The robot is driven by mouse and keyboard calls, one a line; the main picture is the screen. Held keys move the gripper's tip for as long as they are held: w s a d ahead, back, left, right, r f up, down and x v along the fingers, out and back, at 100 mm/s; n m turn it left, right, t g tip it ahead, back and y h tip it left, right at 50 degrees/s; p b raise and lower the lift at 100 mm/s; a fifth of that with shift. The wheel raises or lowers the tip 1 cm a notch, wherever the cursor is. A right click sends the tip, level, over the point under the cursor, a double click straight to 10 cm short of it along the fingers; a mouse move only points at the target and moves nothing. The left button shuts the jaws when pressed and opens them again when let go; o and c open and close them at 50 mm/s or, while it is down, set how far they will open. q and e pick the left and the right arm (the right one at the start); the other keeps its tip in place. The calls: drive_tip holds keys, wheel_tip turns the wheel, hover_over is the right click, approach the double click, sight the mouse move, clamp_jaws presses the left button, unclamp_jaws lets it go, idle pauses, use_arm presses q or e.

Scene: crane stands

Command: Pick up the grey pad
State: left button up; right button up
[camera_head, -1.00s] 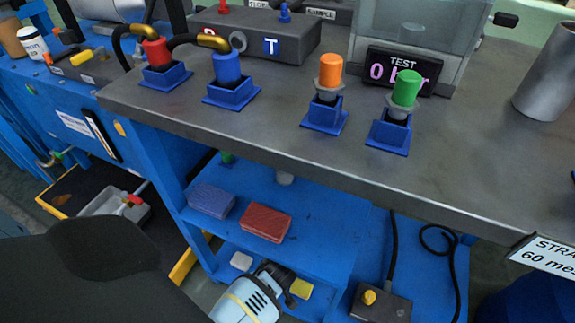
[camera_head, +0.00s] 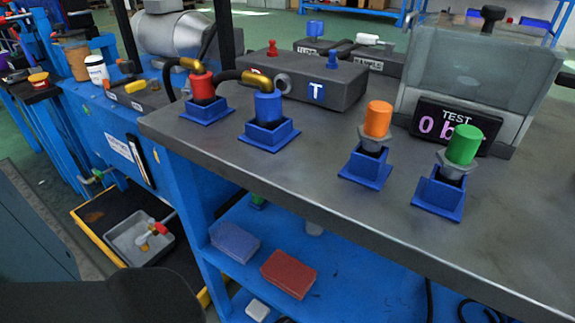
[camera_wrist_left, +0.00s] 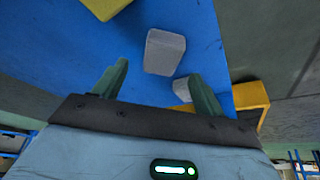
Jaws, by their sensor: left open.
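A light grey pad (camera_wrist_left: 165,50) lies on the blue lower shelf (camera_wrist_left: 215,40) in the left wrist view. A light grey pad also shows at the bottom edge of the head view (camera_head: 258,310). My left gripper (camera_wrist_left: 157,72) is open and empty, its two dark green fingers apart, with the larger grey pad ahead between and beyond the fingertips. A second, smaller light grey piece (camera_wrist_left: 181,89) is partly hidden by the right finger. My left gripper is outside the head view. My right gripper is in neither view.
A yellow block (camera_wrist_left: 104,7) lies at the top left of the wrist view, and a yellow edge (camera_wrist_left: 252,98) is at the right. A blue-grey pad (camera_head: 234,242) and a red pad (camera_head: 288,273) lie on the shelf above. The metal worktop (camera_head: 330,215) overhangs them.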

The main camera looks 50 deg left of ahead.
use_arm(q)
drive_tip(key=b+x, duration=0.1)
drive_tip(key=x, duration=0.2)
drive_tip(key=shift+s+f+b, duration=0.1)
drive_tip(key=shift+f+b, duration=0.3)
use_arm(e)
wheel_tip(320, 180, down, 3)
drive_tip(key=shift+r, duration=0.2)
use_arm(q)
drive_tip(key=shift+r, duration=0.1)
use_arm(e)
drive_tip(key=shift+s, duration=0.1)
use_arm(q)
drive_tip(key=c, duration=1.1)
drive_tip(key=shift+c, duration=0.2)
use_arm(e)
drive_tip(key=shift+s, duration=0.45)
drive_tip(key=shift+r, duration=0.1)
